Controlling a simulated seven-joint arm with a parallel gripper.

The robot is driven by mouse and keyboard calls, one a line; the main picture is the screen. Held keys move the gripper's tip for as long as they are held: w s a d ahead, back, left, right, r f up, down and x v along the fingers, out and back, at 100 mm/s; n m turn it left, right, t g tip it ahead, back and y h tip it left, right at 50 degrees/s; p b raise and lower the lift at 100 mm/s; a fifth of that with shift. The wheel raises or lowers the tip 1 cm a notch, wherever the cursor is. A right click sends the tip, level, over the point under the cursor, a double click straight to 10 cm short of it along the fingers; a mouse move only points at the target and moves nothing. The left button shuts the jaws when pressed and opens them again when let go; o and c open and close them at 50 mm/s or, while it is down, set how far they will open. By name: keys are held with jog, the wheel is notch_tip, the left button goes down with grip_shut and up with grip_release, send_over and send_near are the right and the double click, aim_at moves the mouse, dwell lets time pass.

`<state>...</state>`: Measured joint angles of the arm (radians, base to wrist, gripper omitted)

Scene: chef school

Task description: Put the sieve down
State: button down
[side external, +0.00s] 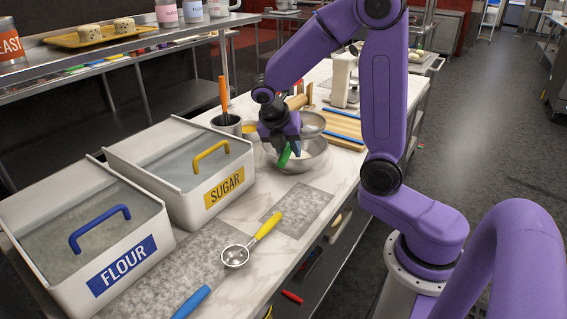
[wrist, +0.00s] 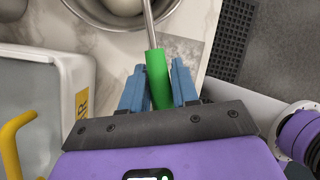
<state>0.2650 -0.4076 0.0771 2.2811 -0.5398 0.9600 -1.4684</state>
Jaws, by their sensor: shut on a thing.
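My gripper (side external: 290,150) hangs beside and partly in front of the metal bowl (side external: 303,163) on the counter. Its blue fingers are shut on the green handle of the sieve (side external: 284,158). In the wrist view the handle of the sieve (wrist: 158,80) lies between my fingers (wrist: 158,92), and a thin metal rod runs from it up past the top edge. The bowl's rim (wrist: 88,14) shows at the top of the wrist view, with something pale inside.
The sugar bin (side external: 195,185) and flour bin (side external: 125,255) stand at the left. A yellow-handled tool with a round metal head (side external: 236,256) and a blue handle (side external: 192,302) lie in front. A grey mat (side external: 297,208) is bare. A dark pot (side external: 227,123) stands behind.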

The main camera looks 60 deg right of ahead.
jog(key=shift+w+d+f, duration=0.1)
jog(key=shift+w+f, duration=0.2)
jog(key=shift+f, duration=0.6)
jog(key=shift+w+d+f, duration=0.1)
jog(key=shift+w+f, duration=0.2)
jog(key=shift+f, duration=0.55)
jog(key=shift+w+f, duration=0.3)
jog(key=shift+f, duration=1.2)
jog(key=c, duration=0.8)
grip_release()
jog(key=shift+c, duration=0.2)
jog(key=shift+r, duration=0.1)
